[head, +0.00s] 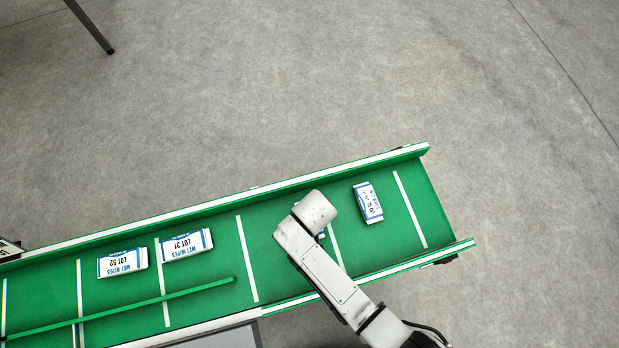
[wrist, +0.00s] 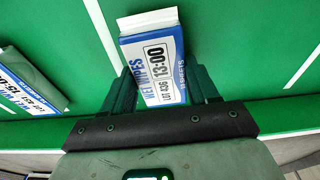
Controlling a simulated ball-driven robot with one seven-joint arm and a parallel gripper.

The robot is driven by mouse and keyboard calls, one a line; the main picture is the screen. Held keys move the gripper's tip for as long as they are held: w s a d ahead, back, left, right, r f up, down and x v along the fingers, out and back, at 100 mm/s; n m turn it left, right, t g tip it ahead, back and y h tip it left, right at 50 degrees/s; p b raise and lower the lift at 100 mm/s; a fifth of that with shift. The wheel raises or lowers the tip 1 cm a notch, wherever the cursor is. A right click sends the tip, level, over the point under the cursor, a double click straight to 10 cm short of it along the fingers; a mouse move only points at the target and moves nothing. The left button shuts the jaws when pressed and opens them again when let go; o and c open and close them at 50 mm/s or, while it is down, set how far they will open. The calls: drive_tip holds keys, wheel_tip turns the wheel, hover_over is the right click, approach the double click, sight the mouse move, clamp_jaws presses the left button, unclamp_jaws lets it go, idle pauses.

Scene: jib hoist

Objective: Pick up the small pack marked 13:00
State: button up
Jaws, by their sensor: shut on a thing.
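The small pack marked 13:00 (wrist: 158,65) is a white and blue wet wipes pack, also printed LOT 436, in the middle of the wrist view. My gripper (wrist: 161,90) is shut on it, with one dark green finger on each side. Green belt shows around the pack; I cannot tell whether it is resting on the belt or just above it. In the head view my arm hides the gripper and nearly all of this pack.
Another wet wipes pack (wrist: 28,83) lies at the left of the wrist view. In the head view, one pack (head: 368,202) lies right of my arm and two packs, LOT 31 (head: 186,245) and LOT 52 (head: 122,263), lie left. The green conveyor (head: 270,230) has raised side rails and a green guide bar (head: 130,312).

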drive_tip(key=shift+c, duration=0.9)
